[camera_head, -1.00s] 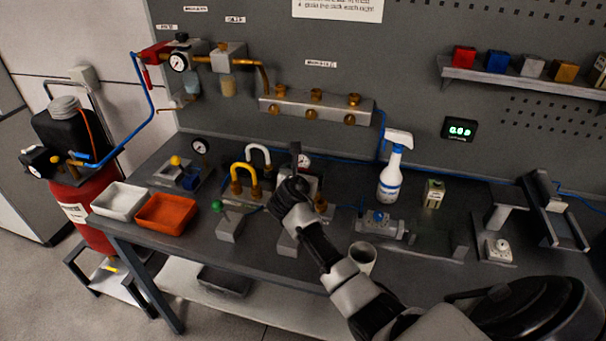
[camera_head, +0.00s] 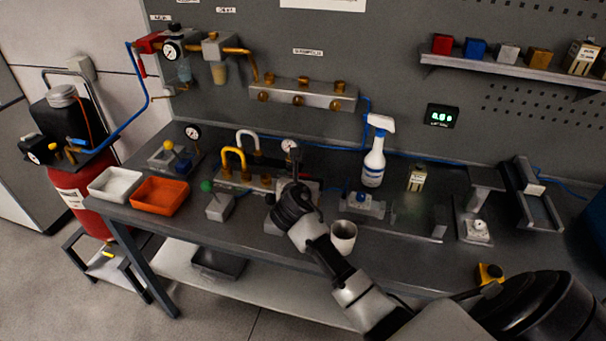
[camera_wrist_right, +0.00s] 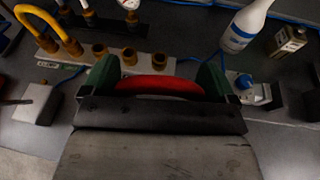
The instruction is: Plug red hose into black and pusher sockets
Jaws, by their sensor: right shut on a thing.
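My right gripper (camera_head: 297,178) reaches over the bench; in the right wrist view its green fingers (camera_wrist_right: 158,82) are shut on the red hose (camera_wrist_right: 160,86). The hose shows as a short red arc between the fingers; its ends are hidden. Beyond it, a grey block carries several brass sockets (camera_wrist_right: 128,56), apart from the hose in this picture. A yellow hose (camera_head: 233,155) loops into brass fittings at its left, with a white hose (camera_head: 247,136) behind. Which sockets are black and pusher I cannot tell. My left gripper is out of view.
A white spray bottle (camera_head: 374,160), a valve block (camera_head: 361,205) and a white cup (camera_head: 343,236) stand right of my gripper. A wall manifold (camera_head: 300,95) is behind.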

